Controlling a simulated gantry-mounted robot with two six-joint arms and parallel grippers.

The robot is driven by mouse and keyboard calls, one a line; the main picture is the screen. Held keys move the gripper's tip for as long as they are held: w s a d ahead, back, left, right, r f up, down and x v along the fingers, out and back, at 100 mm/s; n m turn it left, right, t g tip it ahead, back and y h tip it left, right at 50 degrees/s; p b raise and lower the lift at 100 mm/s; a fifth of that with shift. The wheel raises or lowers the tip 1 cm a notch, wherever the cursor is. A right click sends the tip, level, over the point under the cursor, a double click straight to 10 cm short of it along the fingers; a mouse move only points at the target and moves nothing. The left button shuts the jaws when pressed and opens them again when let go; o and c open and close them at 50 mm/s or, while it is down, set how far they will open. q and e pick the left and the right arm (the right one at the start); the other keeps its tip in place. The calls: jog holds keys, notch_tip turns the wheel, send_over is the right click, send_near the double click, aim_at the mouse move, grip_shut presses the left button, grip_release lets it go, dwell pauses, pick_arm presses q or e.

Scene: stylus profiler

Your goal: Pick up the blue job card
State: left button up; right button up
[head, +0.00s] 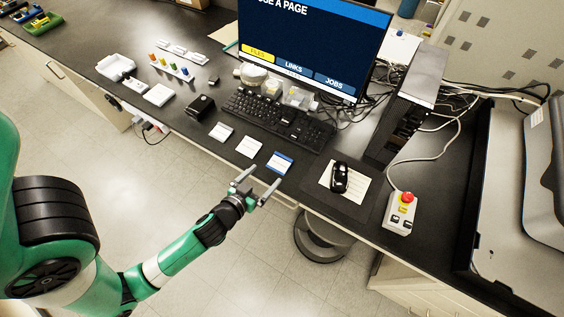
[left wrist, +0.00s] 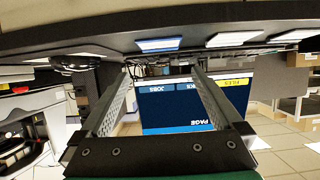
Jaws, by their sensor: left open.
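The blue job card (head: 280,162) lies flat near the front edge of the black bench in the head view. It has a blue band and a white printed area. In the left wrist view, which is upside down, the card (left wrist: 159,44) shows near the top, beyond the fingertips. My left gripper (head: 258,188) is open and empty, just in front of the bench edge and close to the card, not touching it. In the left wrist view its two fingers (left wrist: 162,85) stand apart with nothing between them. My right gripper is in neither view.
Two white cards (head: 249,147) lie left of the blue one. A keyboard (head: 279,120) and monitor (head: 312,40) stand behind. A mouse (head: 340,177) rests on a pad at right, with a red stop button box (head: 400,213) beyond. Bare bench surrounds the blue card.

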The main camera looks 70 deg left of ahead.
aim_at(280, 163)
pick_arm(q)
jog(key=x, duration=0.5)
jog(key=shift+w+r, duration=0.1)
jog(key=shift+x, duration=3)
jog(key=c, duration=0.9)
jog(key=shift+c, duration=0.2)
jog(key=shift+r, duration=0.1)
jog(key=shift+r, duration=0.35)
notch_tip(280, 163, up, 3)
jog(key=shift+f+p, duration=0.2)
jog(key=shift+p, duration=0.8)
jog(key=s+d+r+p, duration=0.3)
jog(key=s+d+r, duration=0.2)
jog(key=s+r, duration=0.4)
jog(key=s, duration=0.4)
jog(key=shift+r, duration=0.2)
